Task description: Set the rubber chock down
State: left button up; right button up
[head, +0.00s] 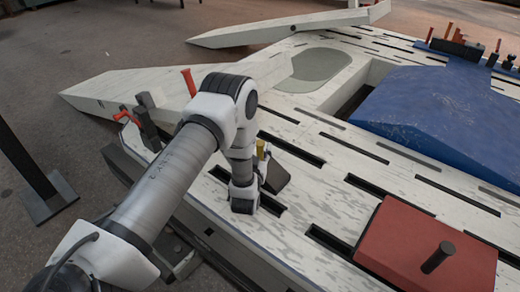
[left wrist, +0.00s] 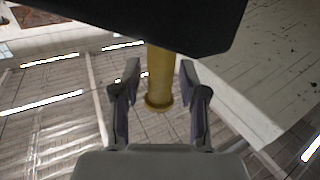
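The rubber chock (head: 277,177) is a dark block at the end of my left arm, over the pale slotted bench top (head: 330,178). It fills the top of the left wrist view (left wrist: 150,25). Its yellow handle (left wrist: 160,75) sticks out between the fingers of my left gripper (left wrist: 159,75). The fingers are apart, with a narrow gap showing on each side of the handle. In the head view my left wrist hides most of the gripper and part of the chock. I cannot tell whether the chock touches the bench. My right gripper is not in view.
A red block with a dark peg (head: 425,248) lies at the front right. A blue sloped panel (head: 450,115) covers the back right, with small tools behind it. Pale ramps (head: 125,92) stick out at the back left. Long slots and a rounded opening cut the bench top.

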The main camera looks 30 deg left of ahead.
pick_arm(q)
jog(key=shift+s+r, duration=0.1)
jog(key=shift+r, duration=0.05)
jog(key=p+v, duration=0.3)
jog(key=v, duration=0.9)
